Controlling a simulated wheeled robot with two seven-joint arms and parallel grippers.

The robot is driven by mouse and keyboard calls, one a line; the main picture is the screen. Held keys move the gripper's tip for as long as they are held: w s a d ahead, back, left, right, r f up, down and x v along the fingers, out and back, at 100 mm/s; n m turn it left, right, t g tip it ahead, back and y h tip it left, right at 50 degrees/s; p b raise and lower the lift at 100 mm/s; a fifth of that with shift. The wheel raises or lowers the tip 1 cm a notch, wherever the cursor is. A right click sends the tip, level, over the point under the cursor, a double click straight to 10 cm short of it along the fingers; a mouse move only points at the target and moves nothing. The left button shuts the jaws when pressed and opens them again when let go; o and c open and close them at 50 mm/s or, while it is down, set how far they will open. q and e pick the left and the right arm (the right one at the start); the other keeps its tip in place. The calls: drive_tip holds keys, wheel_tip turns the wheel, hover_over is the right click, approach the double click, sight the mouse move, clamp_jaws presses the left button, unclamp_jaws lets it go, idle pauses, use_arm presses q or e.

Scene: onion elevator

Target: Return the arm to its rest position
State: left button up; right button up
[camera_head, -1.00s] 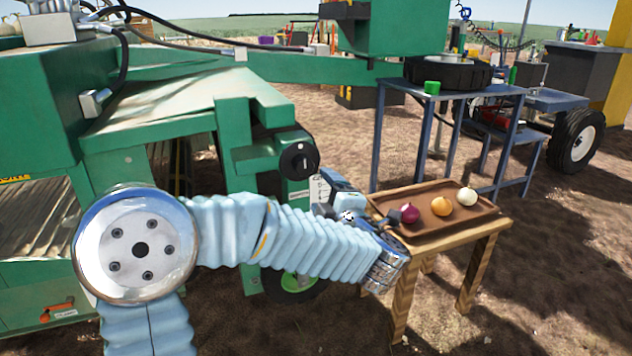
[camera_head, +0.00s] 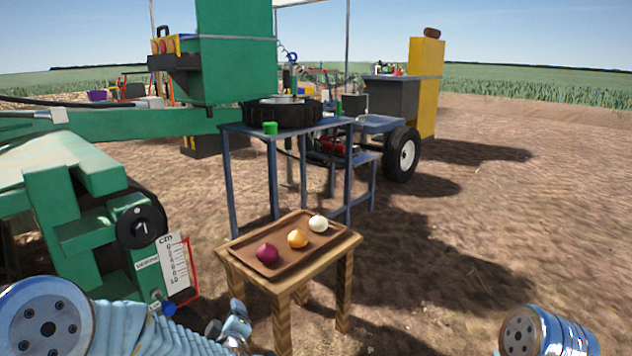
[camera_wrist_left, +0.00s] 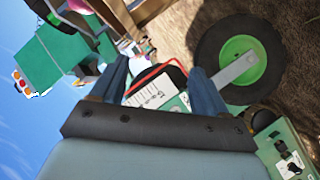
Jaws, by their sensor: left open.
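My left arm comes in at the lower left of the head view. Its gripper (camera_head: 228,324) is low, in front and to the left of the small wooden table. In the left wrist view the two blue fingers of the left gripper (camera_wrist_left: 160,88) stand apart with nothing held between them. Behind them are a gauge plate (camera_wrist_left: 155,92) with a red frame and a wheel with a green hub (camera_wrist_left: 238,62). A link of my right arm (camera_head: 545,334) shows at the lower right; its gripper is out of view.
A red onion (camera_head: 267,253), a yellow onion (camera_head: 298,238) and a white onion (camera_head: 318,223) lie in a brown tray (camera_head: 330,236) on the wooden table (camera_head: 343,254). The green machine (camera_head: 75,215) stands close on the left. Bare soil on the right is open.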

use_arm(q)
drive_tip(key=s+d+f+m+g+h, duration=0.3)
drive_tip(key=s+f, duration=0.2)
drive_tip(key=f, duration=0.5)
drive_tip(key=s+d+f+m+g+h, duration=0.2)
drive_tip(key=s+f+m+g+h, duration=0.15)
drive_tip(key=f, duration=0.65)
drive_tip(key=s+d+f+m+g+h, duration=0.1)
drive_tip(key=s+d+f+m+g, duration=0.15)
drive_tip(key=s+f, duration=0.45)
drive_tip(key=s+d+f+m+g+h, duration=0.1)
drive_tip(key=s+f+m+g, duration=0.15)
drive_tip(key=s, duration=0.75)
wheel_tip(320, 180, up, 16)
drive_tip(key=s+g+p, duration=0.1)
drive_tip(key=p, duration=1.5)
drive_tip(key=shift+s+d+h+p, duration=0.2)
drive_tip(key=shift+d+h+p, duration=0.15)
drive_tip(key=shift+d, duration=0.1)
